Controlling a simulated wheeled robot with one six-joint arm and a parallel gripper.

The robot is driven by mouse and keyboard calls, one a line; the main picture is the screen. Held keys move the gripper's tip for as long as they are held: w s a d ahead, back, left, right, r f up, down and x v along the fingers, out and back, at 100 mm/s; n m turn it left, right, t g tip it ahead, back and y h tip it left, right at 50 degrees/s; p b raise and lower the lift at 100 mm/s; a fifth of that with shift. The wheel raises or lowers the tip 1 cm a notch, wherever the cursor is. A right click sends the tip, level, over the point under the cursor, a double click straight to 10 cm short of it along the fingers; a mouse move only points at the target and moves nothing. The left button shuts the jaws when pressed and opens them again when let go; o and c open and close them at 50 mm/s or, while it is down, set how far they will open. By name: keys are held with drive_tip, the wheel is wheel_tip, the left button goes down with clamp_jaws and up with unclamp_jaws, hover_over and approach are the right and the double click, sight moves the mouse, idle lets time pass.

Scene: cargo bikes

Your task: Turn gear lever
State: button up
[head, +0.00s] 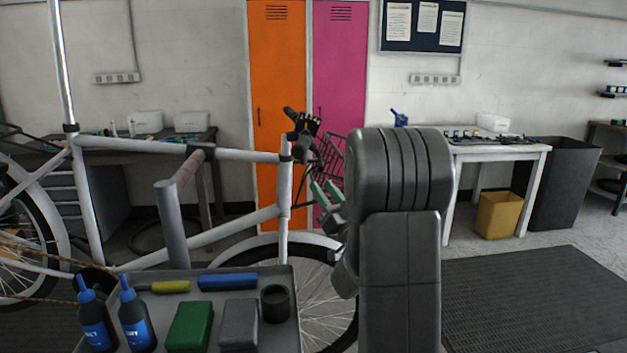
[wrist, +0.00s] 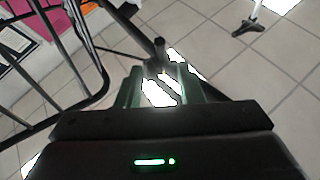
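A light grey cargo bike (head: 200,151) stands across the head view. Its dark handlebar end with controls (head: 304,123) sits on top of the head tube; I cannot pick out the gear lever there for certain. My gripper (head: 325,192), with two green fingers, is below and right of these controls, partly behind my arm. In the wrist view the fingers (wrist: 157,88) stand apart with nothing clearly held between them. A dark rod with a round end (wrist: 160,50) shows just beyond the fingertips; I cannot tell whether it is the lever or whether it touches them.
A black wire basket (head: 330,160) is close by the gripper, and dark bars (wrist: 90,50) fill the left of the wrist view. A grey tray (head: 262,340) with bottles and blocks is in front. A white table (head: 500,153) and yellow bin (head: 499,215) stand back right.

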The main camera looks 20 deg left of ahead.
sight(305, 162)
drive_tip(key=v, duration=0.4)
drive_tip(key=shift+s+d+f+b, duration=0.2)
drive_tip(key=shift+d+b, duration=0.1)
drive_tip(key=shift+b, duration=0.05)
drive_tip(key=shift+a, duration=0.1)
drive_tip(key=p+x, duration=0.3)
drive_tip(key=x, duration=1.1)
drive_tip(key=shift+w+d+r+n+p, duration=0.1)
drive_tip(key=shift+d+n+p, duration=0.2)
drive_tip(key=shift+p, duration=0.2)
drive_tip(key=shift+f+b, duration=0.2)
drive_tip(key=shift+b, duration=0.1)
